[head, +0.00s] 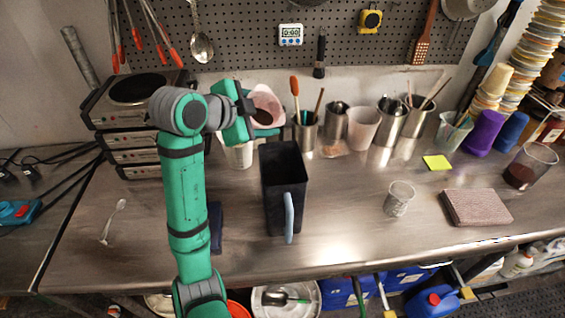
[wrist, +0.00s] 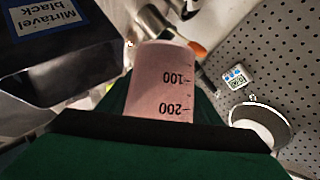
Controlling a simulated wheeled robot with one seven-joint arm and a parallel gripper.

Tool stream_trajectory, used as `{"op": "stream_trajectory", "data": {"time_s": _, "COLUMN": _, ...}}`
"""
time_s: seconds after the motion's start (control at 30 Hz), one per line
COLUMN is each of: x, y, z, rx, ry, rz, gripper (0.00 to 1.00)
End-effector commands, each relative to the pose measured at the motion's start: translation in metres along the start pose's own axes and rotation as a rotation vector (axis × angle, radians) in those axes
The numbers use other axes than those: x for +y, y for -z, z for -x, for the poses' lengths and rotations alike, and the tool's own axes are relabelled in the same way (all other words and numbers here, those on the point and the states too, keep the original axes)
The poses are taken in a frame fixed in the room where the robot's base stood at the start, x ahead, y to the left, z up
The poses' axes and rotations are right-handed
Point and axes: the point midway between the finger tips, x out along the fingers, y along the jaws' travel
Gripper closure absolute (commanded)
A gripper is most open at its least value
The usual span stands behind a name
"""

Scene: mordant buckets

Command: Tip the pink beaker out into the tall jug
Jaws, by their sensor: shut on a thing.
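The pink beaker (head: 266,97) is held up behind the tall jug, tilted, with its mouth partly toward the head camera and something dark inside. In the wrist view the beaker (wrist: 161,85) shows printed marks 100 and 200 upside down. My gripper (head: 249,108) is shut on the beaker; its fingers are partly hidden. The tall jug (head: 284,190) is black and square, with a pale blue handle toward the front. It stands upright on the bench. In the wrist view the jug (wrist: 60,60) is at the left, labelled "Mirtavel black", apart from the beaker.
A white cup (head: 238,154) stands behind the jug at left. Several tool-filled metal pots (head: 306,132) line the wall. A clear beaker (head: 398,198), a brown block (head: 476,207) and a beaker of dark liquid (head: 530,165) are at right. The bench between jug and clear beaker is free.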

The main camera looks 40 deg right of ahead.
Motion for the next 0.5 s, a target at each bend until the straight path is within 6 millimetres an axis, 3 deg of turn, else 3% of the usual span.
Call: {"op": "stream_trajectory", "data": {"time_s": 0.5, "x": -0.0004, "y": -0.0027, "z": 0.0023, "rx": -0.026, "ry": 0.031, "rz": -0.057, "gripper": 0.68}}
